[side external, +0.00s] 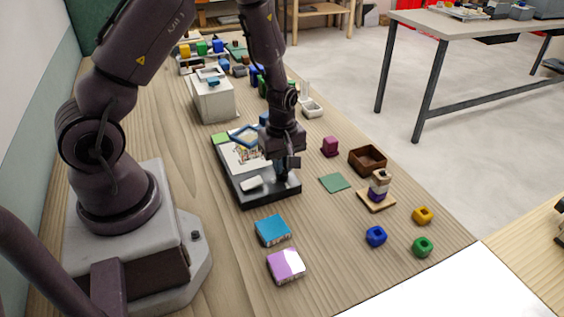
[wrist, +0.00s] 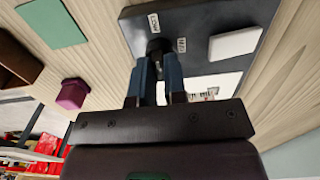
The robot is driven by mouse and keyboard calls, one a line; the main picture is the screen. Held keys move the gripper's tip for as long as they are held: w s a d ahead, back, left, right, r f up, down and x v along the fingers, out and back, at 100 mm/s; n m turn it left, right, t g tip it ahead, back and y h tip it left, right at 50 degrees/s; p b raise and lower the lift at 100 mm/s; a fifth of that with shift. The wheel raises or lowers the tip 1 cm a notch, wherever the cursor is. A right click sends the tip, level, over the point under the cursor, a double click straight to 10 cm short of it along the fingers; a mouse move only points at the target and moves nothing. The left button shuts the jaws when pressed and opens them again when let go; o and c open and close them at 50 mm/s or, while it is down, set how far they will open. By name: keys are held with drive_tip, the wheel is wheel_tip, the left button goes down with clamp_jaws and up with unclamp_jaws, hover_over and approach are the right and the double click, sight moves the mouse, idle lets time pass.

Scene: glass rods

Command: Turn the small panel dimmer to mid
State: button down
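The small panel (side external: 262,197) is a dark board lying on the wooden table. In the wrist view the panel (wrist: 205,20) shows a LOW label (wrist: 153,22) and a MID label (wrist: 181,45). A round black dimmer knob (wrist: 158,45) sits beside these labels. My gripper (wrist: 160,60) points down at the knob, its two blue-grey fingers a little apart with their tips at the knob. I cannot tell whether they press on it. In the side view my gripper (side external: 282,174) is low over the panel's near right part and hides the knob. The knob's pointer direction cannot be made out.
A white block (side external: 252,183) is on the panel, with a blue frame (side external: 244,135) at its far end. A green square (side external: 335,182), magenta block (side external: 330,146) and brown box (side external: 367,160) lie to the right. Blue (side external: 273,230) and purple (side external: 286,265) blocks lie nearer.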

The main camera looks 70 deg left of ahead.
drive_tip(key=shift+m, duration=0.3)
drive_tip(key=m, duration=0.3)
drive_tip(key=shift+m, duration=0.4)
drive_tip(key=m, duration=1.3)
drive_tip(key=shift+m, duration=0.3)
drive_tip(key=c, duration=1.2)
unclamp_jaws()
drive_tip(key=shift+o, duration=0.2)
